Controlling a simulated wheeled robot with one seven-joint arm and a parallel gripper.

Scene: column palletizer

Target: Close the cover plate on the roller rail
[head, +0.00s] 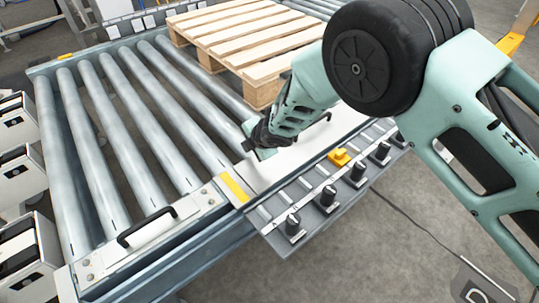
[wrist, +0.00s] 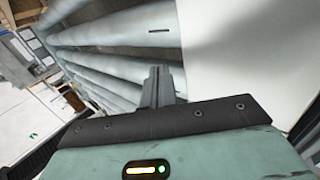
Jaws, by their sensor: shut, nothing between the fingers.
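A pale cover plate (head: 290,163) with a dark handle (head: 318,122) shows along the front rail, to the right of a yellow strip. It also fills the right of the wrist view (wrist: 245,50) as a blank white sheet. I cannot tell whether it lies fully flat. My gripper (head: 256,150) is shut and empty, low at the left end of this plate beside the roller ends. Its fingers (wrist: 160,85) show pressed together in the wrist view, near the plate's edge. I cannot tell whether they touch it. My arm hides part of the plate.
Another metal plate (head: 150,233) with a black handle lies along the rail at the left. Steel rollers (head: 130,120) run behind, carrying a wooden pallet (head: 245,35). The floor in front is mostly clear.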

